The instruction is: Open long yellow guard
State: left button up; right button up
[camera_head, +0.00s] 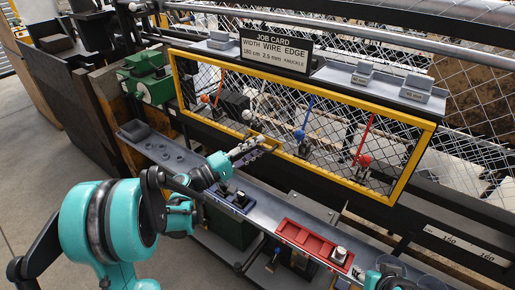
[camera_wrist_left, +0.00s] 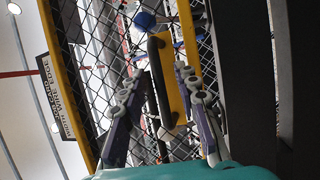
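The long yellow guard (camera_head: 330,177) is a yellow-framed mesh panel across the front of the machine. It looks closed, with levers and wire mesh visible behind it. In the left wrist view, its yellow frame (camera_wrist_left: 66,85) runs up the left side. A yellow and black handle bar (camera_wrist_left: 172,88) stands out from the guard. My left gripper (camera_head: 248,147) is at the guard's lower edge, left of its middle. In the left wrist view, my left gripper (camera_wrist_left: 155,95) is open, its fingers on either side of the handle bar, apparently not clamped on it.
A job card sign (camera_head: 276,52) stands above the guard. A green device (camera_head: 146,77) sits left of the guard. Red and blue levers (camera_head: 303,125) stand behind the mesh.

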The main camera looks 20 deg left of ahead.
pick_arm(q)
jog(key=shift+w+d, duration=0.15)
jog(key=shift+w, duration=0.05)
grip_shut()
jog(key=shift+s+r, duration=0.1)
